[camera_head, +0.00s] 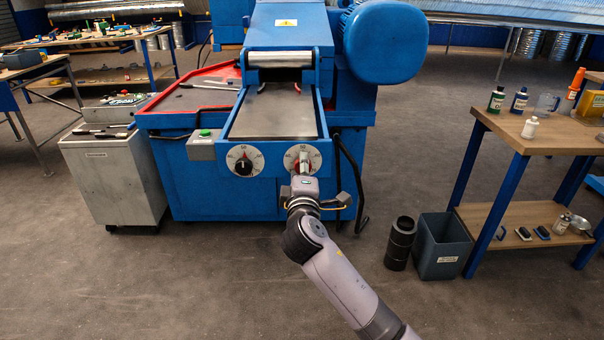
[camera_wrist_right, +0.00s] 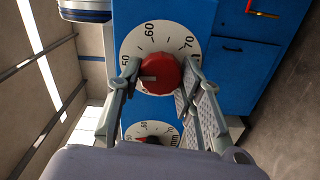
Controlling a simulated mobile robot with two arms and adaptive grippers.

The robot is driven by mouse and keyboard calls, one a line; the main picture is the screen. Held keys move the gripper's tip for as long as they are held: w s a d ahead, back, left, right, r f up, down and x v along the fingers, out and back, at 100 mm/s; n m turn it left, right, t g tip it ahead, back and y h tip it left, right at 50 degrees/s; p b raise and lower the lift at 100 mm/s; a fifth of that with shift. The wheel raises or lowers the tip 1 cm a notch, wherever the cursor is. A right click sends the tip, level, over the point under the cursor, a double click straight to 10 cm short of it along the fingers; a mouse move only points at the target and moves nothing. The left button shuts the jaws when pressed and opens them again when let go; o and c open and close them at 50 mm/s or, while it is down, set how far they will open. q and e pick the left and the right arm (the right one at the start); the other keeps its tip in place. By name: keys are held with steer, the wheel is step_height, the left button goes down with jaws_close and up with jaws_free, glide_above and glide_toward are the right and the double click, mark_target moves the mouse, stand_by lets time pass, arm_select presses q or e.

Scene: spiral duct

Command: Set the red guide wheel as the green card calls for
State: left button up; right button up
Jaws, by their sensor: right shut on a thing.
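The red guide wheel (camera_wrist_right: 158,75) sits at the centre of a white dial (camera_wrist_right: 150,32) marked 50, 60 and 70 in the right wrist view. A pale mark on the wheel points left, toward the side where 50 is printed. My right gripper (camera_wrist_right: 160,76) is shut on the wheel, one finger on each side. In the head view my right gripper (camera_head: 303,170) covers most of the right dial (camera_head: 293,153) on the blue machine. My left gripper is not in view. I cannot make out a green card in either view.
A second dial (camera_head: 233,154) with a dark knob is to the left on the machine front. A green button (camera_head: 204,133) is left of it. A workbench with bottles (camera_head: 550,142), a grey bin (camera_head: 440,258) and a black cylinder (camera_head: 398,250) stand right. A grey cabinet (camera_head: 113,185) stands left.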

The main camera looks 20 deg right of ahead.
steer(key=shift+f+m, duration=0.15)
steer(key=shift+m, duration=0.45)
steer(key=o, duration=1.2)
steer(key=shift+c, duration=0.2)
steer(key=v, duration=1.2)
steer(key=shift+r, duration=0.2)
